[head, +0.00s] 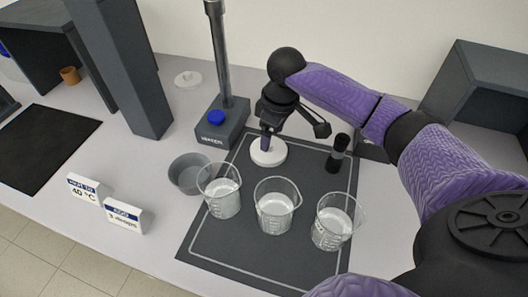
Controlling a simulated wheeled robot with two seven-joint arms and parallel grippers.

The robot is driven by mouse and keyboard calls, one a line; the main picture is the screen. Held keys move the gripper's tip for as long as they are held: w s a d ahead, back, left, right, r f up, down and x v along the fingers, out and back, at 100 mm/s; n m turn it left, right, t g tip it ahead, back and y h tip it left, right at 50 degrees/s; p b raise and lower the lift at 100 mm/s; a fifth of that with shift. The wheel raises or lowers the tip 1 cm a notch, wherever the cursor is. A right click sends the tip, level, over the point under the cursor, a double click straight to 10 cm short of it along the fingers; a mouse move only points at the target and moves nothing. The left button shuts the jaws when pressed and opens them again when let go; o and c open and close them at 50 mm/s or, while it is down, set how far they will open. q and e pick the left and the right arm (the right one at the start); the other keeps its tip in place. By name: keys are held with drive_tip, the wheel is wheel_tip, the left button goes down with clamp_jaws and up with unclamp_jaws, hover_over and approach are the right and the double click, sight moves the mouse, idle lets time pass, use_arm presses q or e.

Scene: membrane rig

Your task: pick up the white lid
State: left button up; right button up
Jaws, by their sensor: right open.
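A round white lid-like piece (269,157) lies on the dark mat, near its back edge. My right gripper (293,138) is above and beside it with its fingers spread apart and nothing held between them. One finger comes down at the middle of this white piece; I cannot tell whether they touch. A second flat white disc (188,80), with a small raised middle, lies on the table farther back and left. I cannot tell for sure which of the two is the lid. My left gripper is not in view.
Several glass beakers (273,206) stand along the front of the mat (262,262). A grey bowl (188,176) and a stand with a blue knob (217,127) are left. A black cylinder (338,153) stands right of the gripper. Two small signs (124,217) stand front left.

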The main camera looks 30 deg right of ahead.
sight(276, 155)
drive_tip(key=f, duration=0.3)
drive_tip(key=shift+w+a+f+b, duration=0.15)
drive_tip(key=shift+w+b, duration=0.15)
drive_tip(key=shift+b, duration=0.05)
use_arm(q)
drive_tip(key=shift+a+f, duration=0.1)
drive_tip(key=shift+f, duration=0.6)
use_arm(e)
clamp_jaws()
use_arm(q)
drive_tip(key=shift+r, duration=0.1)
use_arm(e)
drive_tip(key=shift+r, duration=0.2)
